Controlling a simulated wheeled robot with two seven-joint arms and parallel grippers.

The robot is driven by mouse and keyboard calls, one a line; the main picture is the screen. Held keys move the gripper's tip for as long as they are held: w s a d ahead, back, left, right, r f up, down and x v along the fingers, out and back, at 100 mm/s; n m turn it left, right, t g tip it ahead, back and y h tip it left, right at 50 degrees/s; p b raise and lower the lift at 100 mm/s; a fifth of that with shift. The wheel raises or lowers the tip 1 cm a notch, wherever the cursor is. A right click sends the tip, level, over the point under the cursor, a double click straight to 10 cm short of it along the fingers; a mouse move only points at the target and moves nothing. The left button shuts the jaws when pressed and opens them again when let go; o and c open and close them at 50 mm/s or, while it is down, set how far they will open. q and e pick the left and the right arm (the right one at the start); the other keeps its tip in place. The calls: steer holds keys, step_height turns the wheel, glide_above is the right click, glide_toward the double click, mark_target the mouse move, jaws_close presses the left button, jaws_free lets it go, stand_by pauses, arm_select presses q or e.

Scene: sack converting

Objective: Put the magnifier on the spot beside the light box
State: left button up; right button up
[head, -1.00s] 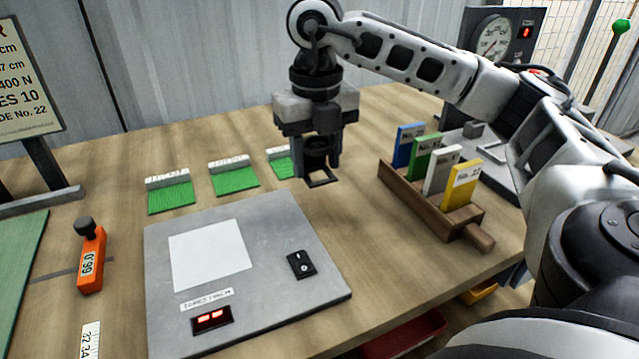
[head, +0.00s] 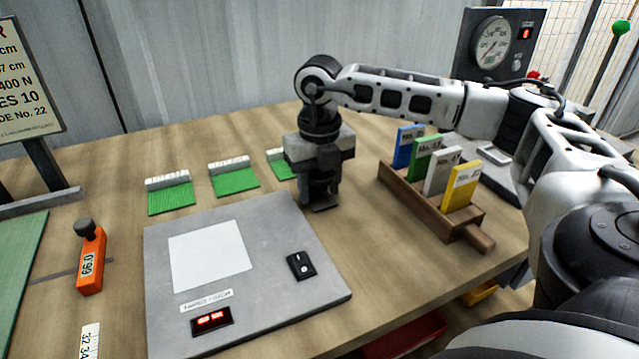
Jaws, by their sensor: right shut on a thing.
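The light box (head: 270,278) is a flat grey panel with a white square window, a black switch and a red display. My right gripper (head: 320,200) points down just beyond the panel's far right corner, low over the table. It is shut on the magnifier (head: 322,207), a small dark frame that shows only in part below the fingers. The gripper hides the rest of it. I cannot tell whether the magnifier touches the table. No marked spot shows beside the light box; the gripper may cover it. My left gripper is not in view.
Green swatches (head: 235,180) with white labels lie behind the light box. A wooden rack (head: 415,200) with several coloured cards stands to the right of my gripper. An orange tool (head: 91,262) lies at left. A dial gauge (head: 493,42) stands at back right.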

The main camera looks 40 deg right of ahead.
mark_target(319, 173)
steer(key=shift+f, duration=0.2)
steer(key=o, duration=0.7)
steer(key=shift+r, duration=0.1)
step_height(319, 173, up, 12)
steer(key=shift+r+p, duration=0.15)
steer(key=shift+p, duration=0.2)
